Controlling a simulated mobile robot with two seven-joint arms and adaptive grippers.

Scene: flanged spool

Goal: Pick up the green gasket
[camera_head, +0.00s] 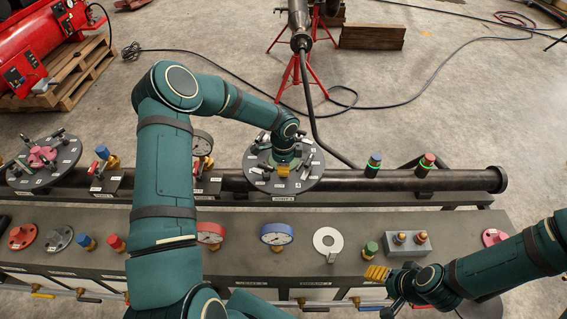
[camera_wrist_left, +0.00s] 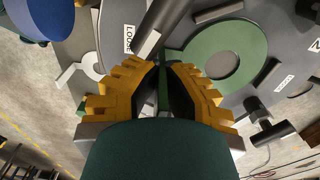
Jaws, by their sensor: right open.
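The green gasket (camera_wrist_left: 218,52) is a flat ring on the dark round flange (camera_head: 257,183), best seen in the left wrist view. A thin green tab (camera_wrist_left: 164,85) stands out from its side. My left gripper (camera_wrist_left: 164,66) has its yellow fingers close on both sides of this tab and looks shut on it. In the head view my left gripper (camera_head: 283,169) is over the flange's middle and hides most of the gasket. My right gripper (camera_head: 377,273) is open and empty at the bench's front edge, near the grey block with brass fittings (camera_head: 408,243).
Rods and labels surround the gasket on the flange. A black pipe (camera_head: 440,181) runs behind the bench.

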